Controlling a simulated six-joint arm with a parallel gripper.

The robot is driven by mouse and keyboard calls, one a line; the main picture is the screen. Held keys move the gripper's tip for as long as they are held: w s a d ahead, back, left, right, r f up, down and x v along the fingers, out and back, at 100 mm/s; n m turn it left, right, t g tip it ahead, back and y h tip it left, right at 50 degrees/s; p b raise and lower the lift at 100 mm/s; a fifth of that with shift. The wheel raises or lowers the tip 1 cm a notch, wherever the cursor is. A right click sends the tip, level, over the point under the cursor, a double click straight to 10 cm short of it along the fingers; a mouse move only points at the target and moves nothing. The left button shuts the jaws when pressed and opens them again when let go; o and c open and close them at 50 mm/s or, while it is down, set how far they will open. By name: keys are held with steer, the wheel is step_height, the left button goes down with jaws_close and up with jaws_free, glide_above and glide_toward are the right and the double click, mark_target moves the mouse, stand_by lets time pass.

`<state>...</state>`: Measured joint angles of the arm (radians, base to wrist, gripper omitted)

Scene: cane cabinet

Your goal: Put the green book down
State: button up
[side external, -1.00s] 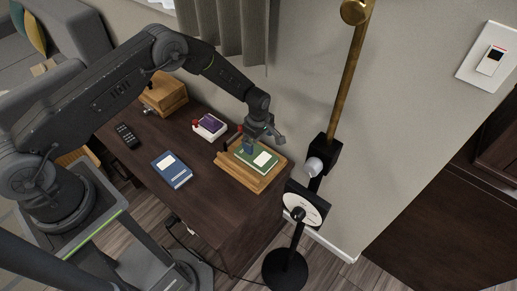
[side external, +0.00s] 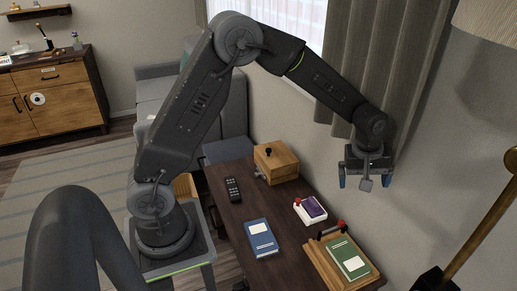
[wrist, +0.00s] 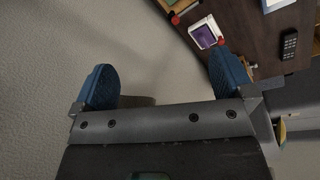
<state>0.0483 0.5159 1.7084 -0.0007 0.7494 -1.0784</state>
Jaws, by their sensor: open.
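The green book (side external: 347,259) with a pale label lies flat on a wooden board (side external: 315,252) with a dark handle and red ends, at the near right end of the dark cabinet top. My gripper (side external: 362,183) is raised above and behind the board, close to the wall and curtain. Its blue fingers are spread wide with nothing between them, as the wrist view (wrist: 160,85) also shows. The green book is not clearly visible in the wrist view; only a corner of the board shows at its top edge.
On the dark cabinet top (side external: 285,220) are a blue book (side external: 261,238), a black remote (side external: 233,189), a wooden box (side external: 276,162) and a white tray (side external: 302,214) holding a purple item (side external: 314,206). A brass pole (side external: 485,230) stands at the right. The curtain (side external: 370,50) hangs close behind my arm.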

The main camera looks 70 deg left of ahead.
steer(key=s+a+r+m+t, duration=0.2)
steer(key=s+r+m, duration=0.6)
steer(key=s+r, duration=0.85)
steer(key=s+f+m+t, duration=0.1)
steer(key=s+m, duration=0.2)
steer(key=s, duration=0.8)
steer(key=shift+a+f+m+t, duration=0.15)
steer(key=shift+f+m+t, duration=0.15)
steer(key=shift+m, duration=0.1)
steer(key=shift+c, duration=0.5)
